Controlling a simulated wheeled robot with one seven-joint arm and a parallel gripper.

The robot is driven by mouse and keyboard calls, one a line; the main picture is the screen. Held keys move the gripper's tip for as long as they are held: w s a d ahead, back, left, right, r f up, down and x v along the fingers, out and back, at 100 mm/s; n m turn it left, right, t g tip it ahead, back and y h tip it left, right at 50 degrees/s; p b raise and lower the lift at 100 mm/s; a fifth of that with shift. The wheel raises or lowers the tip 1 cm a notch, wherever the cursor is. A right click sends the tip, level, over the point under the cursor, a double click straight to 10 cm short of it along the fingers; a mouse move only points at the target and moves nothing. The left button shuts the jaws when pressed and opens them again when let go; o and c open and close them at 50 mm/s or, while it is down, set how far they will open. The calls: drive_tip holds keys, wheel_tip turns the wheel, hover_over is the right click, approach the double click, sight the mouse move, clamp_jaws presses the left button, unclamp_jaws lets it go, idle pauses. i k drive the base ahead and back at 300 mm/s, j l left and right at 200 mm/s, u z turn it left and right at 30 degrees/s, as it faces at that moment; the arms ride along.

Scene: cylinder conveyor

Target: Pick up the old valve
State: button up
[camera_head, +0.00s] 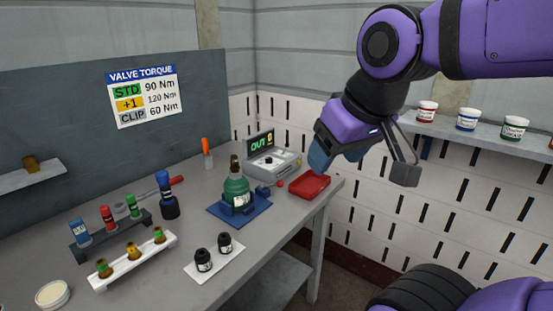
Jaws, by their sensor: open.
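A green gas cylinder (235,190) stands upright on a blue base (254,210) on the grey bench. A brownish valve (234,164) sits on its top; it may be the old valve, but no label shows this. Several other valve-like brass pieces with coloured bands stand in a white rack (112,282) at the front left. A single brown piece (31,163) sits on the left wall shelf.
A dark rack of coloured tools (92,239), two black items (204,260) and a white round tub (52,294) also occupy the bench (190,217).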

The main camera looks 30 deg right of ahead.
sight(234, 167)
drive_tip(key=z, duration=0.15)
drive_tip(key=i+l+u, duration=0.25)
drive_tip(key=i+l, duration=0.15)
drive_tip(key=i+l+u, duration=0.25)
drive_tip(key=i+l, duration=0.15)
drive_tip(key=l, duration=0.25)
